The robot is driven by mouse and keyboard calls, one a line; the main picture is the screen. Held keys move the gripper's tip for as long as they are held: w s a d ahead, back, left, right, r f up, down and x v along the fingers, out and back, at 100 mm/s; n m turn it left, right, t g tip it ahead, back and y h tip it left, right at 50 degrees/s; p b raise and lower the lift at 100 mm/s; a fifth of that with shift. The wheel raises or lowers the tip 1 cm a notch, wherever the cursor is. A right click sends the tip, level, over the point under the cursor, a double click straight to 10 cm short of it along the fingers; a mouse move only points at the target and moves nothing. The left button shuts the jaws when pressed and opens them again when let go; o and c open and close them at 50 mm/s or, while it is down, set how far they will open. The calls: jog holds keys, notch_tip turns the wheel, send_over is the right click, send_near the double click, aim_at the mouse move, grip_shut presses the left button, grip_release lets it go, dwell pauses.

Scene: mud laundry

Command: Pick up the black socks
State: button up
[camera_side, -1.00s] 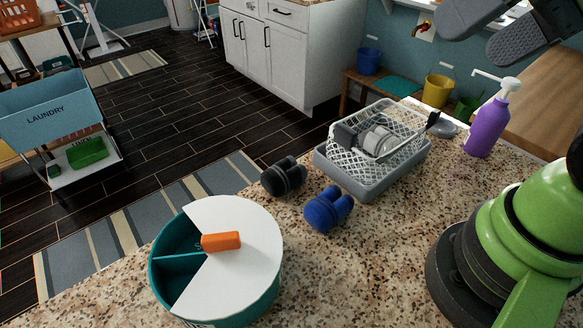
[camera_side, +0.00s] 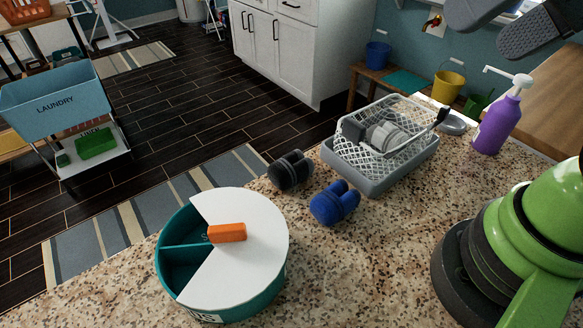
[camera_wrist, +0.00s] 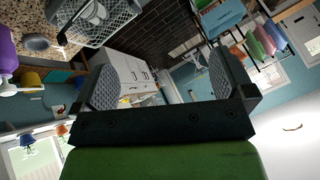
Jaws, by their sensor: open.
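The black socks (camera_side: 290,171) are a dark rolled bundle on the granite counter, between the round teal container and the grey dish rack in the side view. A blue sock bundle (camera_side: 334,203) lies just to their right and nearer. My gripper (camera_side: 500,22) is at the top right of the side view, high above the counter and well away from the socks, partly cut off by the frame. In the wrist view my gripper (camera_wrist: 164,80) shows two textured grey pads spread wide with nothing between them. The socks do not show in the wrist view.
The teal container (camera_side: 172,272) has a white partial lid with an orange handle (camera_side: 227,232). The dish rack (camera_side: 376,185) stands behind the socks, with a purple pump bottle (camera_side: 498,124) to its right. A blue laundry bin (camera_side: 50,102) stands off the counter at left.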

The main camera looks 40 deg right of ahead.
jog(key=w+a+f+n+g, duration=0.1)
jog(key=w+a+g, duration=0.15)
jog(key=w, duration=0.65)
jog(key=n+g+h, duration=0.2)
jog(key=n+g, duration=0.1)
jog(key=g, duration=0.1)
send_over(292, 162)
jog(key=d, duration=0.1)
notch_tip(292, 162, down, 15)
jog(key=shift+g, duration=0.35)
jog(key=f, duration=0.5)
jog(key=a+f, duration=0.1)
jog(key=f, duration=0.2)
jog(key=shift+f, duration=3.3)
jog(key=c, duration=0.6)
jog(key=shift+c, duration=0.2)
